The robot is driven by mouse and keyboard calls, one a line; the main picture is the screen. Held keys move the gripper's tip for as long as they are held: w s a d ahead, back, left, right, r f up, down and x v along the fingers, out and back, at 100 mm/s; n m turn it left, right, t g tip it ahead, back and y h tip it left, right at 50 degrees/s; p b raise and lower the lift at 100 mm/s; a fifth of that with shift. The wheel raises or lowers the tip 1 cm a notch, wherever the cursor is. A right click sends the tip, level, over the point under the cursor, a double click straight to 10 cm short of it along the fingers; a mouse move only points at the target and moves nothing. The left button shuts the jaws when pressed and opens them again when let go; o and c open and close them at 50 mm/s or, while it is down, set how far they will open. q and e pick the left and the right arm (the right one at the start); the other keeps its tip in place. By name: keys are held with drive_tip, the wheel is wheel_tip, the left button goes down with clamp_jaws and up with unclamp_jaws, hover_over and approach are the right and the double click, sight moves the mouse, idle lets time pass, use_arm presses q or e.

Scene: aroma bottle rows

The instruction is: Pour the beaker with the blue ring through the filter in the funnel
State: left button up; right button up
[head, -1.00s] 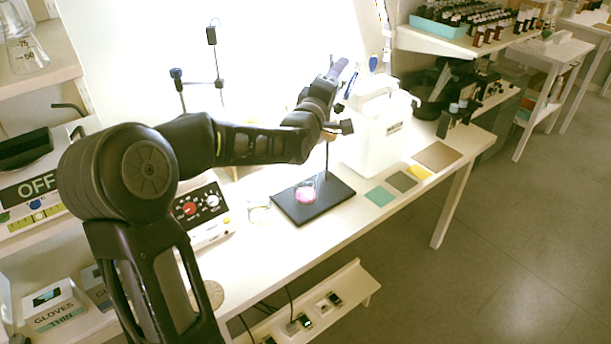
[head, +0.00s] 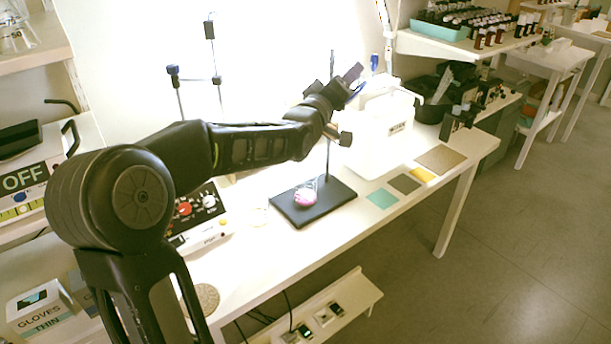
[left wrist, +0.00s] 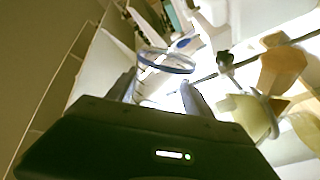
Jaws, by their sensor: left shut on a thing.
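My left gripper (left wrist: 160,92) is shut on the glass beaker with the blue ring (left wrist: 167,62), which shows between its fingers in the left wrist view. The beaker looks tilted. I cannot tell its liquid level. In the head view the left gripper (head: 350,82) is high beside the stand rod (head: 330,150). A pale yellow funnel-like piece (left wrist: 250,115) is right of the gripper in the left wrist view, apart from the beaker. The funnel is hidden behind my arm in the head view. A flask with pink contents (head: 306,194) stands on the dark stand base (head: 335,205).
A white container (head: 375,150) stands behind the stand. Flat coloured squares (head: 382,198) lie to its right. A control box with a red knob (head: 195,215) is left of the stand. The front of the table (head: 260,265) is mostly clear.

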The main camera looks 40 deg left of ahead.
use_arm(q)
drive_tip(key=m+b, duration=0.1)
drive_tip(key=d+f+m+b, duration=0.1)
drive_tip(key=m+b, duration=0.1)
drive_tip(key=f+m+b, duration=0.1)
drive_tip(key=shift+w+d+f, duration=0.2)
drive_tip(key=shift+d, duration=0.1)
drive_tip(key=shift+d+f+m+g+h+b, duration=0.2)
drive_tip(key=shift+m+g+h+b, duration=0.1)
drive_tip(key=shift+m+b, duration=0.45)
drive_tip(key=shift+r, duration=0.15)
drive_tip(key=f+m+b, duration=0.1)
drive_tip(key=d+f+m+b, duration=0.1)
drive_tip(key=m, duration=0.1)
drive_tip(key=d+f+m+b, duration=0.1)
drive_tip(key=shift+w+f+m, duration=0.2)
drive_tip(key=shift+w+m, duration=0.05)
